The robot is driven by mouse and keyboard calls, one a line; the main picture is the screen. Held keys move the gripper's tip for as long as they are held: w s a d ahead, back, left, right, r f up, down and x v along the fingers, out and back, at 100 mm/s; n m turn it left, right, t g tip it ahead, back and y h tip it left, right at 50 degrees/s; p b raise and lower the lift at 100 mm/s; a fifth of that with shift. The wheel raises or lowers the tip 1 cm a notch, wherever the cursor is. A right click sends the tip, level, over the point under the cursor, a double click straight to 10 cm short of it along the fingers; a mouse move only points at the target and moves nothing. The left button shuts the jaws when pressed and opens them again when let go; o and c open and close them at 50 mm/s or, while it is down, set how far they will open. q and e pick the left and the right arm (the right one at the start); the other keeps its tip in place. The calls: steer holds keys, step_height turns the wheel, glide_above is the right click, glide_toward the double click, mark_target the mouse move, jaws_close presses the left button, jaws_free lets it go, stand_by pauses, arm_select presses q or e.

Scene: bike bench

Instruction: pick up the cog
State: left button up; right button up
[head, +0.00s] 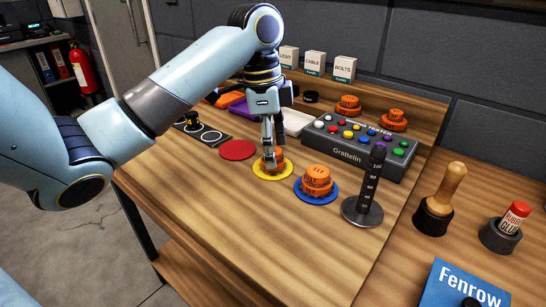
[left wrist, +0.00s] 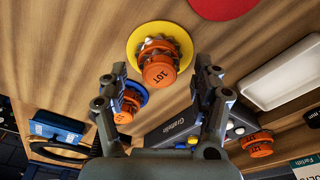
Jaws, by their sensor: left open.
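An orange cog (head: 279,161) sits on a yellow disc (head: 259,172), partly hidden by my left gripper. In the left wrist view the cog (left wrist: 158,68), marked 10T, shows with dark teeth on the yellow disc (left wrist: 184,38), between and beyond the fingertips. My left gripper (head: 268,147) points down at the cog; its fingers (left wrist: 161,70) are open, with nothing held. Whether they touch the cog cannot be told. More orange cogs (head: 316,180) are stacked on a blue disc (head: 329,197) to the right. My right gripper is not in view.
A red disc (head: 237,150) lies to the left. A black post with a scale (head: 370,185) stands at right, near the blue disc. The Grattelin box with coloured buttons (head: 350,152) is behind. Other orange cogs (head: 348,105) sit on the rear shelf. The wooden bench in front is clear.

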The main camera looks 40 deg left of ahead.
arm_select(q)
steer(key=c, duration=1.1)
steer(key=shift+c, duration=0.2)
